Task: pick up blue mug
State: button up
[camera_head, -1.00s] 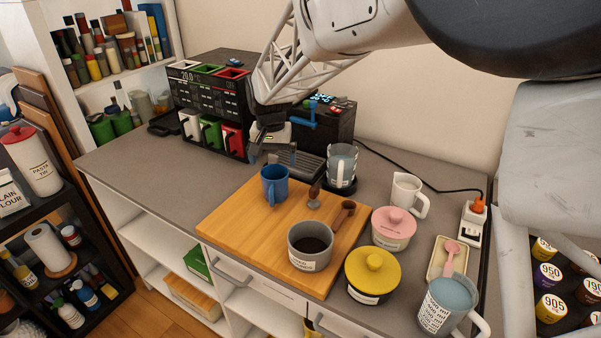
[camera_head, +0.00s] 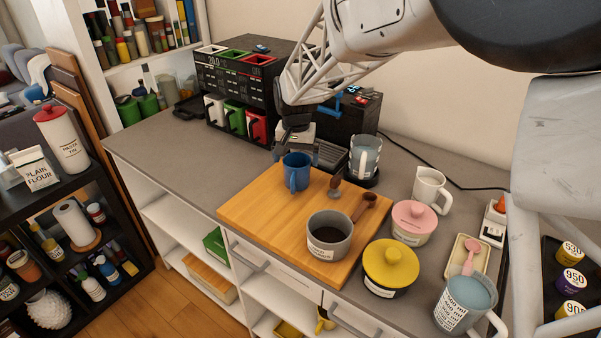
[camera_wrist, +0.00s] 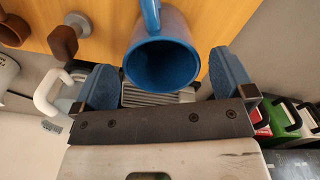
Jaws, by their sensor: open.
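The blue mug (camera_head: 296,172) stands upright at the back left of the wooden board (camera_head: 262,212), its handle toward the front. In the wrist view the blue mug (camera_wrist: 161,62) shows its open mouth between my two blue fingertips, with its handle pointing up the picture. My gripper (camera_head: 290,150) is at the mug's back side in the head view. In the wrist view my gripper (camera_wrist: 166,84) is open, with a finger on each side of the mug and visible gaps. The far side of the mug is hidden.
A black machine (camera_head: 352,108) stands close behind my gripper. Yellow (camera_head: 390,264) and pink (camera_head: 411,222) lidded jars stand right. The counter left of the board is clear.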

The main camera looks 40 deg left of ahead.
jog(key=shift+f, duration=2.15)
jog(key=c, duration=1)
